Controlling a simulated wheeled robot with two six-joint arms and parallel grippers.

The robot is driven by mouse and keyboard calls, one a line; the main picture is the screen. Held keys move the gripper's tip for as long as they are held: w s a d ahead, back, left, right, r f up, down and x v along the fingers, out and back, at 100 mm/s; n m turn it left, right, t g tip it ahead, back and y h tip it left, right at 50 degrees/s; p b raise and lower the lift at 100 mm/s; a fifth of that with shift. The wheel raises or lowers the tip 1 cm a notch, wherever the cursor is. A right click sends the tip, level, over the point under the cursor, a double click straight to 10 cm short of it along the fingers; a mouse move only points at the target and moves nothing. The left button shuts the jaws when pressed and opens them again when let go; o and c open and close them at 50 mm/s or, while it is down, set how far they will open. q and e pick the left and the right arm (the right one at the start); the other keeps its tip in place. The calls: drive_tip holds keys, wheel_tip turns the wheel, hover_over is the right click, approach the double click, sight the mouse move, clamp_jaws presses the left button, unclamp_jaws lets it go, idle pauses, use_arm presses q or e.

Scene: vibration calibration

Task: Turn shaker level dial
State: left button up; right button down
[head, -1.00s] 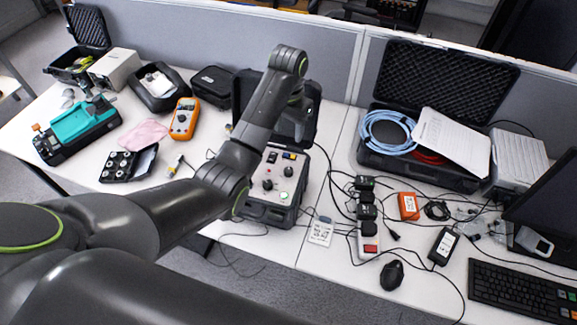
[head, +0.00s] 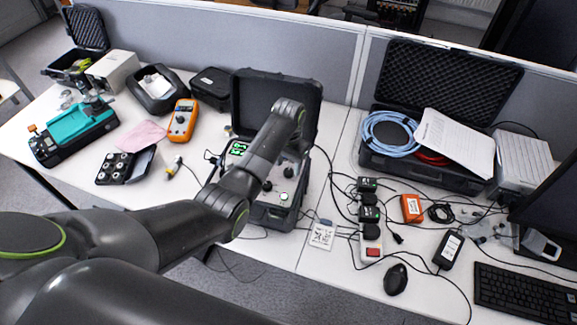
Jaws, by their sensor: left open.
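The shaker unit is an open black case (head: 241,100) in the middle of the desk, with its lid up at the back. I cannot tell which knob is the level dial. My left forearm crosses over the panel and hides its middle. My left gripper (head: 298,148) is open and points down over the panel's right back part, largely hidden behind my wrist. I cannot tell whether it touches anything. My right gripper is out of view.
An orange multimeter (head: 183,120) and a knob box (head: 117,166) stand left of the case. Cables, a power strip (head: 371,246) and a mouse (head: 395,280) lie to the right. A larger open case (head: 440,80) with coiled cables is at the back right.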

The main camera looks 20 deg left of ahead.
sight(289, 172)
use_arm(q)
drive_tip(key=shift+f, duration=1.2)
drive_tip(key=c, duration=1)
